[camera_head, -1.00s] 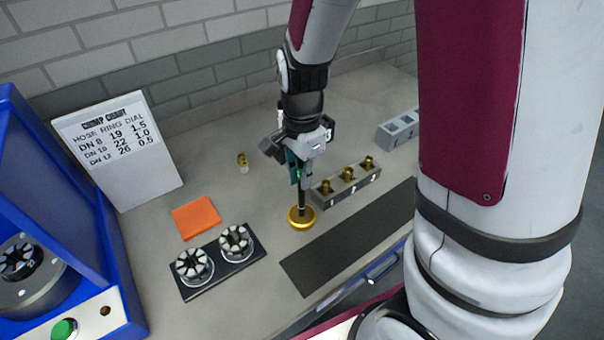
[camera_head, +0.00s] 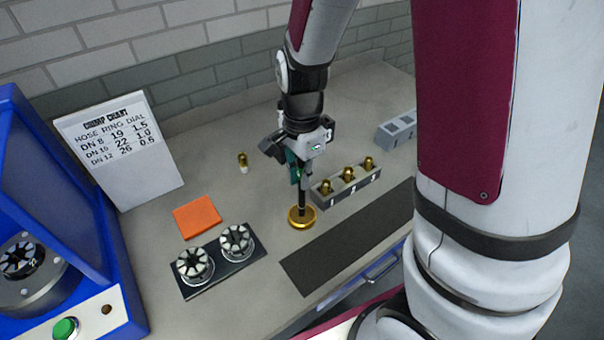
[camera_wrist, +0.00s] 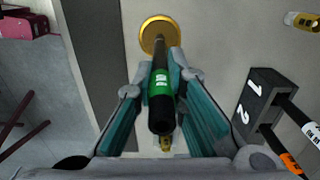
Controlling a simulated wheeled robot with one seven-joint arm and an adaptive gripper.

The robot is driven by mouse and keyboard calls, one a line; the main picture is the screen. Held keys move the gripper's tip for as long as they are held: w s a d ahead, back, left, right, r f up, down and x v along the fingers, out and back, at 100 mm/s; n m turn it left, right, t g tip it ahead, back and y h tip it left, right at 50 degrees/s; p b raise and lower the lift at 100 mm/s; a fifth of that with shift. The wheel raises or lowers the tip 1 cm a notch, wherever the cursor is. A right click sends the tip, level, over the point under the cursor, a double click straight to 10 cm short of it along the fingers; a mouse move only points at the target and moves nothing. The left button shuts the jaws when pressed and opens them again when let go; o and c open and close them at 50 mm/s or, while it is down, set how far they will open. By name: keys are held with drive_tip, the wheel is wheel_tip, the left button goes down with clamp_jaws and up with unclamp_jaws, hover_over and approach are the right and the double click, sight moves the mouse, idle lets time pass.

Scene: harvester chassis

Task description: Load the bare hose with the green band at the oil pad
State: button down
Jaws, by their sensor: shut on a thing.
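The black hose with the green band (camera_wrist: 161,88) is held upright between the fingers of my gripper (camera_wrist: 162,75). The green band shows in the wrist view. In the head view my gripper (camera_head: 303,168) is shut on the hose (camera_head: 302,196) above a round gold pad (camera_head: 301,219), which seems to be the oil pad. The hose's lower end meets the pad's middle in the picture; I cannot tell how firmly it touches. The pad (camera_wrist: 158,22) also shows beyond the hose's far end in the wrist view. The hose's far end carries no visible fitting.
A grey rack (camera_head: 350,192) with 3 brass fittings stands right of the pad, a dark mat (camera_head: 345,245) in front. A grey block (camera_head: 396,131), orange pad (camera_head: 197,217), die tray (camera_head: 210,283), loose brass fitting (camera_head: 243,160), chart (camera_head: 130,160) and blue machine (camera_head: 100,240) surround.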

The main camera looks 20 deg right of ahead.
drive_tip(key=shift+r+p, duration=2.1)
drive_tip(key=shift+r, duration=1.35)
